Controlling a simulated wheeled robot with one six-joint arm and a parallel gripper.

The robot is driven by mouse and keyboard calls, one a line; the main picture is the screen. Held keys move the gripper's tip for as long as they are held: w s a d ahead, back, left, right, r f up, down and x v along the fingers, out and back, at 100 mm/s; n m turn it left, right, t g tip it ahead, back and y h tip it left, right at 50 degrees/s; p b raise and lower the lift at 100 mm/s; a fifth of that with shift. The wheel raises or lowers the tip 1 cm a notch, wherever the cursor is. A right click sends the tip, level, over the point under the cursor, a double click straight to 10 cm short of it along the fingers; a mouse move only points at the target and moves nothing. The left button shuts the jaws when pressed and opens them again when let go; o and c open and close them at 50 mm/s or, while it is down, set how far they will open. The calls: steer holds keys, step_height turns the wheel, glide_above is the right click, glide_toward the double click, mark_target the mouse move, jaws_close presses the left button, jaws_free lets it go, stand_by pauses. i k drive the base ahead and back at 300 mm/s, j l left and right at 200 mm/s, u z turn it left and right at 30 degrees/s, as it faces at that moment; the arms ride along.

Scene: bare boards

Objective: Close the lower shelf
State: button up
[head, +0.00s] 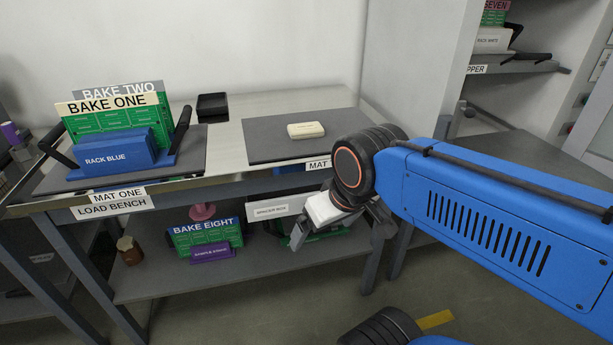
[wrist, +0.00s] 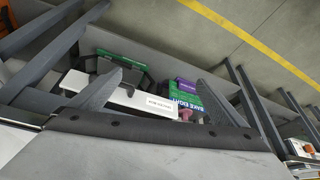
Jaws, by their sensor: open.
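A shelf labelled "UPPER" (head: 520,66) shows in the cabinet at the upper right of the head view, with a dark handle at its front. Below it a flat dark grey surface (head: 500,150) extends behind my blue arm. No label shows on it, so I cannot tell whether it is the lower shelf; my arm hides much of that area. My gripper (head: 340,228) is open and points down in front of the load bench, well left of the cabinet. In the wrist view, its two fingers (wrist: 158,80) are spread with nothing held between them.
The load bench (head: 230,150) carries a blue rack (head: 115,152) and a pale block (head: 306,130). Its under-shelf holds a "BAKE EIGHT" board (head: 205,235) and a white spacer box (head: 270,211). A yellow floor line (wrist: 250,40) crosses open floor in the wrist view.

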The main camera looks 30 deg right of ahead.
mark_target(520, 147)
steer(key=z, duration=2.45)
steer(key=l+u, duration=0.1)
steer(key=l, duration=0.2)
